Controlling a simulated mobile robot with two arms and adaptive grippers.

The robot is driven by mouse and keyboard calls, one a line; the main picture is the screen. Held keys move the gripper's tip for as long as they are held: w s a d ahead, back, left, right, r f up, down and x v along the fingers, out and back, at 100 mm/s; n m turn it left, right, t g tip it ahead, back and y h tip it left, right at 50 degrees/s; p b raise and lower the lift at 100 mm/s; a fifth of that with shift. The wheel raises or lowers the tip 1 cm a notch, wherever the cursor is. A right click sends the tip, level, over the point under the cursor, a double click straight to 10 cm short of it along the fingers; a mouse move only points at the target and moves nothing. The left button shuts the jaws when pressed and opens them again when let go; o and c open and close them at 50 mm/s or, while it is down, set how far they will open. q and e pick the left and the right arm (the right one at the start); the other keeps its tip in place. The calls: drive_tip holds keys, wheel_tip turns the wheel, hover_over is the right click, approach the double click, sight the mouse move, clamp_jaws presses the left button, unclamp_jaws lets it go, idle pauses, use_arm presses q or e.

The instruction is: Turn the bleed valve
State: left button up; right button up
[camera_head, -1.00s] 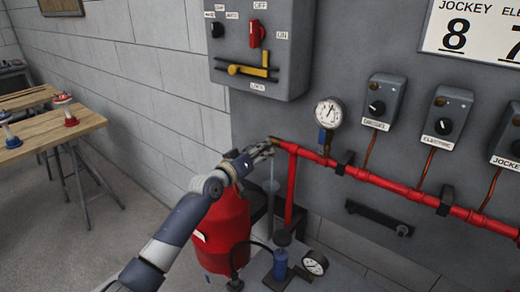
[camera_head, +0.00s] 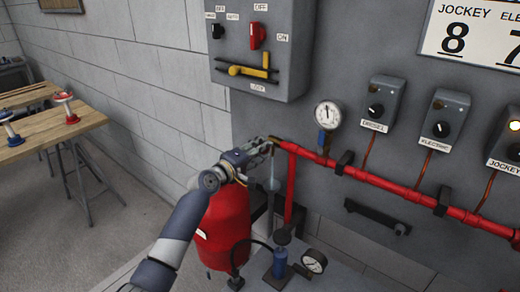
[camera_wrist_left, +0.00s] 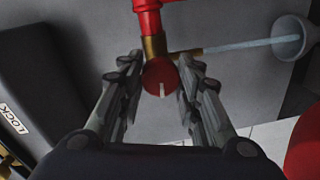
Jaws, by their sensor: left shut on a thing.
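The bleed valve (camera_head: 274,140) is at the left end of the red pipe. In the left wrist view it is a brass fitting (camera_wrist_left: 154,47) with a round red knob (camera_wrist_left: 160,75). My left gripper (camera_head: 261,147) is at the valve, its fingers on either side of the knob (camera_wrist_left: 160,88), shut on it. A pale blue stream (camera_wrist_left: 240,45) runs from the brass outlet to a grey funnel (camera_wrist_left: 290,38). In the head view the gripper partly hides the valve. My right gripper is not in view.
A pressure gauge (camera_head: 328,114) stands above the pipe (camera_head: 390,187). A switch box (camera_head: 262,45) is above the gripper, and a red tank (camera_head: 222,230) is below. Diesel (camera_head: 380,103) and electric (camera_head: 444,118) boxes are to the right. A wooden table (camera_head: 60,122) stands at left.

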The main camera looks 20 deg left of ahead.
use_arm(q)
drive_tip(key=shift+f+n, duration=0.1)
drive_tip(key=shift+n, duration=0.2)
idle(0.4)
drive_tip(key=o, duration=1)
drive_tip(key=shift+o, duration=0.2)
drive_tip(key=shift+s, duration=0.1)
drive_tip(key=v, duration=1.1)
drive_tip(key=shift+s+a, duration=0.2)
drive_tip(key=shift+s, duration=0.2)
